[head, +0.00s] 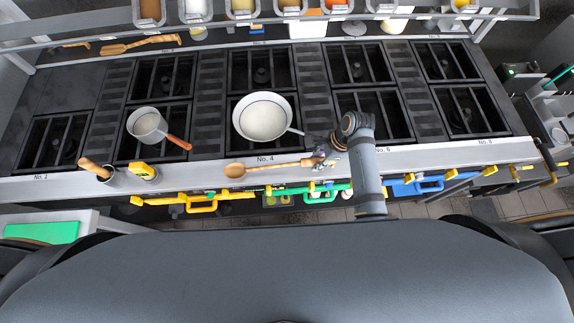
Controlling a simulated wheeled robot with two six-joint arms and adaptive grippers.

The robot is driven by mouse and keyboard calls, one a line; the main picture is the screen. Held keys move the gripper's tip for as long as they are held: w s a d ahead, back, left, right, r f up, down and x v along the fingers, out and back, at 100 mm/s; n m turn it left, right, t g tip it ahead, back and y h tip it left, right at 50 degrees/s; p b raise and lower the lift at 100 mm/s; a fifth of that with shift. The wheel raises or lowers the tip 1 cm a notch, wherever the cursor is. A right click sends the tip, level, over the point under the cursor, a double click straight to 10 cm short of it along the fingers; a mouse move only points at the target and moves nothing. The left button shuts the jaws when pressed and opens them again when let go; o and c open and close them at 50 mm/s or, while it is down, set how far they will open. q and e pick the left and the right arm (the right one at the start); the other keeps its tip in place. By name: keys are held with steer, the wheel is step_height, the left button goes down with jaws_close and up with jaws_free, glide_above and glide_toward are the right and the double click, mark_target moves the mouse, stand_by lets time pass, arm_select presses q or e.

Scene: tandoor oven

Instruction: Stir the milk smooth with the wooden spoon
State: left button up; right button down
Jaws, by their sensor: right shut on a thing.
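A wooden spoon (268,166) shows at the front steel ledge of the stove, with its bowl to the left and its handle to the right. My right gripper (320,162) is shut on the right end of the spoon's handle. I cannot tell whether the spoon touches the ledge or is just above it. A wide white pan (288,103) with pale, milk-like content (262,120) sits on a burner behind the spoon. A smaller pot (136,114) with a brown handle, also with pale content, sits on a burner to the left. My left gripper is not in view.
The wide pan's handle (296,131) points right, close to my right gripper. A cup with a wooden-handled tool (97,168) and a yellow item (145,171) stand on the ledge at left. Containers line the back shelf (110,36). Right-hand burners (455,105) are bare.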

steer(key=shift+r, duration=5.1)
